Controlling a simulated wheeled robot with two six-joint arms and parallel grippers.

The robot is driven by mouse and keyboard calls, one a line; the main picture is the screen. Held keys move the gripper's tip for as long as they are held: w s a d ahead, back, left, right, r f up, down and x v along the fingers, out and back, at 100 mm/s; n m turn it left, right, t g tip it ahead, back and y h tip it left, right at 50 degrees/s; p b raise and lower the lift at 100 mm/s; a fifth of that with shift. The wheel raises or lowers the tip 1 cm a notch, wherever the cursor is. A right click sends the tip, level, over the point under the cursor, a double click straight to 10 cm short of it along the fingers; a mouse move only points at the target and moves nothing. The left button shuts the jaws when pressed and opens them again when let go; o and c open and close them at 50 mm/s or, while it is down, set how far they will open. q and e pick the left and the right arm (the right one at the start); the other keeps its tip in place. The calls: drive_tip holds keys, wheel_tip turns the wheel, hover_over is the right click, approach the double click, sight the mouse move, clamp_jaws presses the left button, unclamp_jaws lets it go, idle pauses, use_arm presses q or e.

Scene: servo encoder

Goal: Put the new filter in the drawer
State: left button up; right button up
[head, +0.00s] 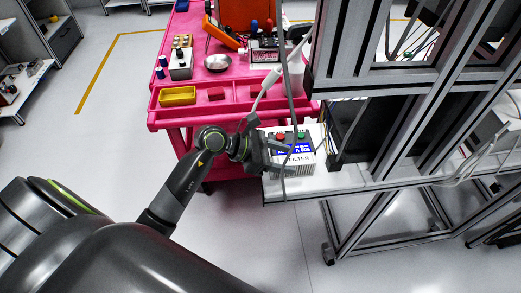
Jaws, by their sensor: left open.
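A light box marked FILTER (302,161), with a blue label and red and green parts on top, sits on the white shelf of the metal frame. My left gripper (278,149) is at the left side of this box, with its fingers open. It is small in the picture, and I cannot tell whether it touches the box. I cannot make out for certain which part is the drawer. My right gripper is not in view.
A pink cart (158,123) stands behind my left arm, with a yellow tray (178,96), a metal bowl (217,62) and tools. The metal frame (340,60) rises on the right, with hanging cables. A thin dark cable or post passes in front of the box.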

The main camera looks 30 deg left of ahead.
use_arm(q)
drive_tip(key=b+v, duration=0.1)
drive_tip(key=v, duration=1)
drive_tip(key=shift+a, duration=0.15)
drive_tip(key=shift+s+r, duration=0.1)
